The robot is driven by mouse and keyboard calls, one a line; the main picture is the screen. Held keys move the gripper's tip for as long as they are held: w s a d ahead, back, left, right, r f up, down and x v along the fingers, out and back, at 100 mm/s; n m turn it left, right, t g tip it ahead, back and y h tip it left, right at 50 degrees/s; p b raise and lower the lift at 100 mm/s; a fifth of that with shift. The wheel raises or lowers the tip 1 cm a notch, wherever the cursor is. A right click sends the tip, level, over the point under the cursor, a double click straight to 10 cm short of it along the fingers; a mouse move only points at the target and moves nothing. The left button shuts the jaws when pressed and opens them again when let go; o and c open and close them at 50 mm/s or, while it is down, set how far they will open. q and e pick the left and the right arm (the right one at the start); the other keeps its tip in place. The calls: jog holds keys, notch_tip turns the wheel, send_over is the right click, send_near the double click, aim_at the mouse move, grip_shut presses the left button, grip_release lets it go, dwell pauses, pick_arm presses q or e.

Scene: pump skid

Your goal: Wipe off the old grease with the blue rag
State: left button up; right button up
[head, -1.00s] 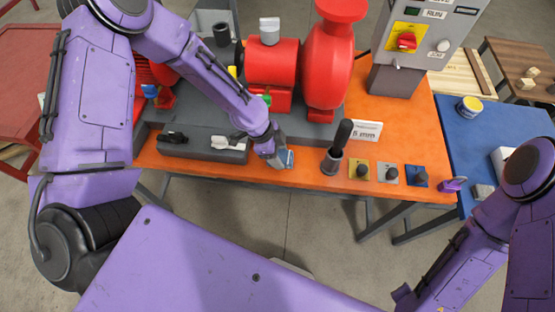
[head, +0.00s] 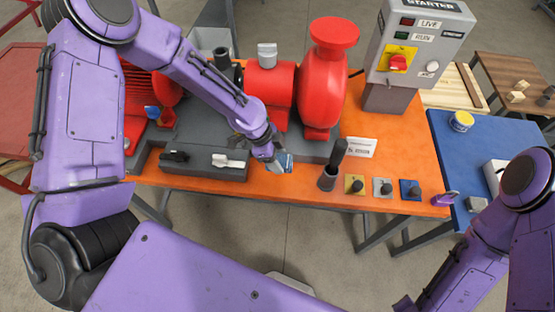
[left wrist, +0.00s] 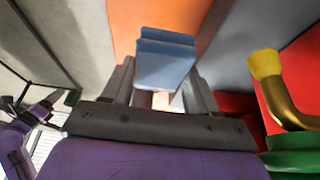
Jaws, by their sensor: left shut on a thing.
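My left gripper (head: 276,160) is shut on the blue rag (head: 286,162), just above the front part of the orange bench. In the left wrist view the rag (left wrist: 165,58) is a folded blue block between the dark fingers. To the right of the fingers there, a brass pipe with a yellow cap (left wrist: 265,65) rises near a green part (left wrist: 292,162). I cannot make out any old grease. A purple part of what seems my right arm (left wrist: 20,145) shows at the left of the wrist view.
The red pump (head: 325,85) and its motor (head: 268,85) stand behind the gripper. A grey block (head: 205,168) lies to the left. A black-handled tool in a cup (head: 329,178), a white label (head: 360,147) and several knobs stand to the right. A grey starter box (head: 420,45) stands behind.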

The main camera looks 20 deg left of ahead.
pick_arm(q)
jog(key=shift+r, duration=0.25)
jog(key=shift+r, duration=1.55)
jog(key=shift+f, duration=0.1)
